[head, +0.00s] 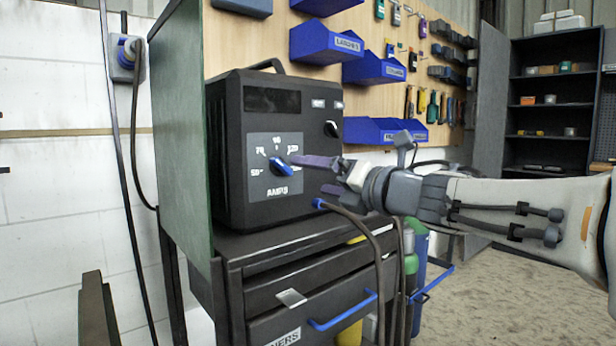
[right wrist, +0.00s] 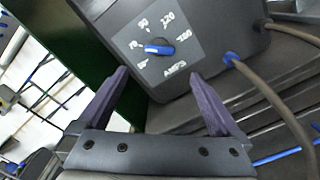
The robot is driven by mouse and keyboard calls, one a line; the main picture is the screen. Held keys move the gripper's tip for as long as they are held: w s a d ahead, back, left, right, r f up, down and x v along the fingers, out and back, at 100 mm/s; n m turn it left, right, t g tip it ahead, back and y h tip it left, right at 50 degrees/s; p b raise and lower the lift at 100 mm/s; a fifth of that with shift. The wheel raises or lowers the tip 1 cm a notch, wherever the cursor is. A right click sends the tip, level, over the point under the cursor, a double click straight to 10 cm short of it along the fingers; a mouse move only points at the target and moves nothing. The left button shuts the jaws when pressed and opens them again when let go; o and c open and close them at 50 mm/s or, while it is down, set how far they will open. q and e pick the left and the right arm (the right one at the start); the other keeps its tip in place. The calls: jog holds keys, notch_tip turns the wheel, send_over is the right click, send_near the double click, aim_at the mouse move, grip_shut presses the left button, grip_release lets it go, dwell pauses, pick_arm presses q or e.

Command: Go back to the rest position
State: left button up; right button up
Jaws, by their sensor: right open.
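My right gripper (head: 318,175) reaches in from the right in the head view, in front of the black welding machine (head: 225,150). Its purple fingers are apart and empty in the right wrist view (right wrist: 160,95). One fingertip overlaps the edge of the blue dial knob (head: 281,167) in the head view. In the right wrist view the knob (right wrist: 159,49) stands beyond the fingers, clear of them. Whether a finger touches the machine's front cannot be told from the head view. My left gripper is in neither view.
The machine stands on a dark cart with a drawer and blue handle (head: 343,311). A green side panel (head: 182,130) is left of it. A cable with a blue plug (head: 320,203) hangs below my gripper. Gas cylinders (head: 412,265) stand to the right. Open floor (head: 490,295) lies further right.

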jog(key=shift+f, duration=0.1)
jog(key=s+a+f+m+g+h, duration=0.15)
jog(key=s+f+m+h, duration=0.25)
jog(key=f+m, duration=0.7)
jog(key=s+f+m+g+h, duration=0.35)
jog(key=f+m, duration=0.55)
jog(key=f, duration=0.3)
jog(key=s+f+m+g+h, duration=0.1)
jog(key=s+f+m+g, duration=0.5)
jog(key=s, duration=0.6)
jog(key=s+f+m+g+h, duration=0.15)
jog(key=s+f+g, duration=0.25)
jog(key=s+f, duration=0.6)
notch_tip(320, 180, up, 35)
jog(key=s+p, duration=0.2)
jog(key=p, duration=3)
jog(key=shift+d+f+p, duration=0.2)
jog(key=shift+d+p, duration=0.1)
